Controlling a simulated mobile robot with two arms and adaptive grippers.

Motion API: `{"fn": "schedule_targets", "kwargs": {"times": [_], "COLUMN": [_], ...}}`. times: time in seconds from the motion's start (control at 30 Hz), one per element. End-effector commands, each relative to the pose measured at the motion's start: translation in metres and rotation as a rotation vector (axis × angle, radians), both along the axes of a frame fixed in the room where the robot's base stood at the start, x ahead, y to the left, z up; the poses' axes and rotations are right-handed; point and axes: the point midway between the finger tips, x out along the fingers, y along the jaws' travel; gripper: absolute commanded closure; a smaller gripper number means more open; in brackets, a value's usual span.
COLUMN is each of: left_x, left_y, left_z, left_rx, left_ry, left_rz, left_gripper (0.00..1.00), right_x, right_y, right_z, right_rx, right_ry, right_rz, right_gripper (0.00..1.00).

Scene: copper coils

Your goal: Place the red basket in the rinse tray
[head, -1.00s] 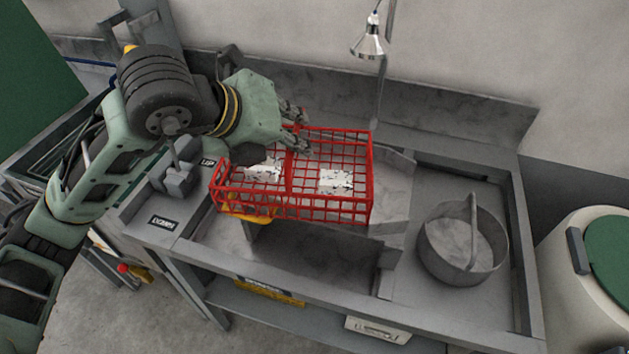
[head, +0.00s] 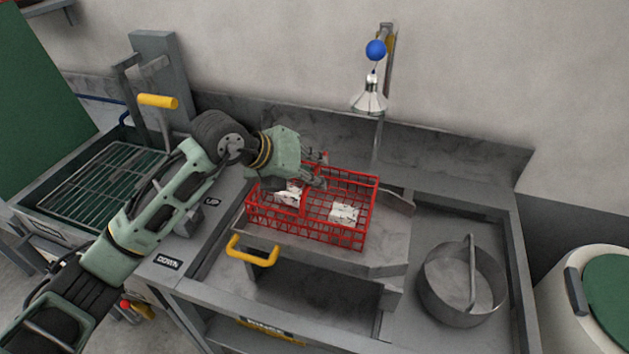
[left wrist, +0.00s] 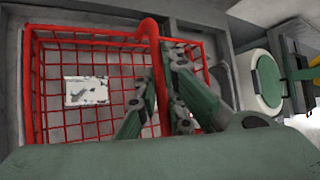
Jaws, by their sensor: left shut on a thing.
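The red wire basket (head: 310,222) holds white, dark-marked pieces (head: 345,212). My left gripper (head: 320,172) is at its top, and the left wrist view shows its fingers (left wrist: 163,80) closed around the basket's red arched handle (left wrist: 150,32). The basket looks roughly level, over a grey metal tray (head: 335,264) with a yellow handle (head: 252,252); I take this as the rinse tray. I cannot tell whether the basket's bottom touches it. My right gripper is not in view.
A round grey pot (head: 461,284) stands in the right bay. A green-racked basin (head: 100,180) and a yellow-handled lever (head: 157,101) are at left. A lidded drum (head: 590,300) stands at far right.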

Motion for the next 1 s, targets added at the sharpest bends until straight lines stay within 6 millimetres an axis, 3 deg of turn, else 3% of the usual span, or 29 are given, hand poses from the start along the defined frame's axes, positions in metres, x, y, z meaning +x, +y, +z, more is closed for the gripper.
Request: {"fn": "schedule_targets", "kwargs": {"times": [0.3,0.67,0.7,0.9,1.0], "left_x": [0.001,0.001,0.0,0.0,0.001], "left_y": [0.0,0.0,0.0,0.0,0.0], "left_z": [-0.035,-0.041,-0.042,-0.042,-0.042], "left_rx": [-0.003,-0.003,0.0,0.0,0.0], "left_ry": [0.0,-0.002,0.001,0.001,0.001], "left_rz": [0.001,0.001,0.001,0.001,0.001], "left_gripper": [1.0,1.0,0.9,0.72,0.72], "right_x": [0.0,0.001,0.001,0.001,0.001], "right_y": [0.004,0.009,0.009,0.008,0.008], "right_z": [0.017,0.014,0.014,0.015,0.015], "right_rx": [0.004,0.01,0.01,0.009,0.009], "right_ry": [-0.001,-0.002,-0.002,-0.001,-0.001], "right_rz": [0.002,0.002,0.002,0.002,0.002], "right_gripper": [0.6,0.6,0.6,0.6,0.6]}}
